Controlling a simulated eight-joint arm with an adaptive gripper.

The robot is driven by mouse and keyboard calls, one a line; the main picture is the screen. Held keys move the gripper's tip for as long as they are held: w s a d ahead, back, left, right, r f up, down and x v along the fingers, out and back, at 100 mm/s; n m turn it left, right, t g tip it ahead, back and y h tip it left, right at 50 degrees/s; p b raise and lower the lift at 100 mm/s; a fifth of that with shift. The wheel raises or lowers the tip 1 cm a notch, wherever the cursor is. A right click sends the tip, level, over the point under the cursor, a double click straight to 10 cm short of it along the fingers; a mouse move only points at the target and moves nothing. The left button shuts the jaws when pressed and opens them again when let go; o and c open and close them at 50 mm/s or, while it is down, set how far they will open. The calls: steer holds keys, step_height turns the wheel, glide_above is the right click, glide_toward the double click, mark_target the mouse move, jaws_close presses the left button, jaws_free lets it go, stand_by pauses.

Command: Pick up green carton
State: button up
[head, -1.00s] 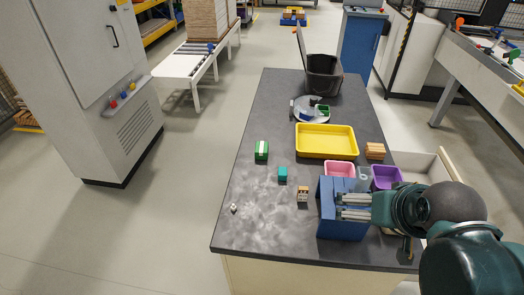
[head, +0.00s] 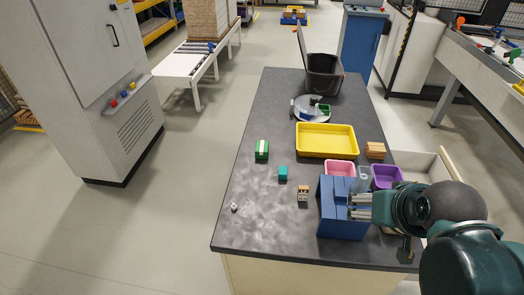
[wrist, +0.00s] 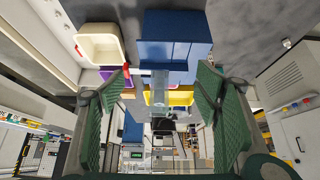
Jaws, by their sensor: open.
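The green carton (head: 262,149) is a small green box with a white stripe on top. It stands on the dark table, left of the yellow tray, in the head view. My gripper (head: 352,206) is at the right front of the table, above or beside the blue stepped block (head: 338,218), far from the carton. In the wrist view my gripper (wrist: 160,85) has its green-padded fingers wide apart, with nothing held between them. I cannot make out the carton in the wrist view.
A teal cube (head: 283,173), a small striped box (head: 303,193) and a white die (head: 234,207) lie on the table's left half. The yellow tray (head: 327,155), pink bin (head: 340,168) and purple bin (head: 387,178) stand to the right. The left front is mostly clear.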

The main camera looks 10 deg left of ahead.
steer(key=w+a+r+n+g+p, duration=0.2)
steer(key=w+a+r+n+p, duration=0.25)
steer(key=w, duration=0.65)
steer(key=n+g+p, duration=0.5)
steer(key=n+p, duration=0.1)
steer(key=n, duration=0.8)
glide_above(263, 146)
steer(key=f, duration=1.6)
steer(key=shift+w+d+f, duration=0.1)
steer(key=shift+d, duration=0.15)
steer(key=shift+a+f, duration=0.3)
steer(key=shift+f, duration=0.05)
steer(key=shift+f, duration=0.1)
